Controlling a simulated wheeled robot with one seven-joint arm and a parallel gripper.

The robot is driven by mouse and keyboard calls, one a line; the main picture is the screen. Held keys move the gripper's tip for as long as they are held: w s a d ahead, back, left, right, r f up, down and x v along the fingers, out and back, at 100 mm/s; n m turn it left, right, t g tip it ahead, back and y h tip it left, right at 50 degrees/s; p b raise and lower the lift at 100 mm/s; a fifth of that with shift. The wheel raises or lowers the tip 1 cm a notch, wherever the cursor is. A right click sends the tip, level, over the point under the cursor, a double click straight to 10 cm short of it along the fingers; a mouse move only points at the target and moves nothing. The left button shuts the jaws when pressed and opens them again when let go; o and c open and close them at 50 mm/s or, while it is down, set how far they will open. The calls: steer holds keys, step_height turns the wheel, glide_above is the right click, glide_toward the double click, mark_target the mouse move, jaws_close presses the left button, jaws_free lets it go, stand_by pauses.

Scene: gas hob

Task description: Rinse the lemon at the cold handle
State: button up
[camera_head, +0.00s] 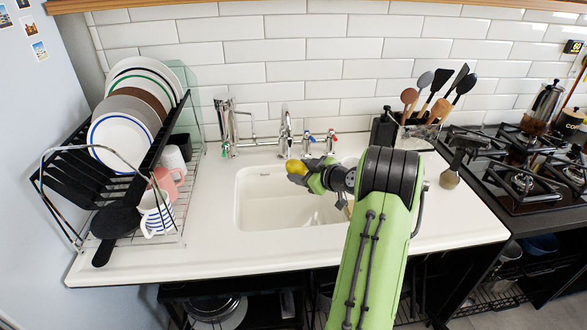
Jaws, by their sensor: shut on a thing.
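A yellow lemon (294,167) is held at the tip of my gripper (302,172), above the back part of the white sink (258,205). My gripper is shut on the lemon. The chrome tap (286,128) stands just behind the lemon at the sink's back edge. Two small tap handles are beside it, one with a red mark (331,136) and one with a blue mark (308,138). I cannot see any water running. My arm hides part of the sink's right side.
A dish rack (130,235) with plates, mugs and a black pan stands at the left. A utensil holder (420,132) stands at the back right, with the gas hob (520,180) beyond it. The white worktop (205,245) is clear in front of the sink.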

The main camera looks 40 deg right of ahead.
steer(key=shift+s+d, duration=0.2)
steer(key=shift+d, duration=0.2)
steer(key=s+a, duration=0.4)
steer(key=s, duration=0.3)
stand_by(0.3)
stand_by(0.6)
stand_by(0.6)
steer(key=s+a+r, duration=0.2)
steer(key=s+r, duration=0.2)
steer(key=shift+s, duration=0.3)
steer(key=shift+s+d, duration=0.3)
steer(key=shift+s, duration=0.05)
stand_by(0.4)
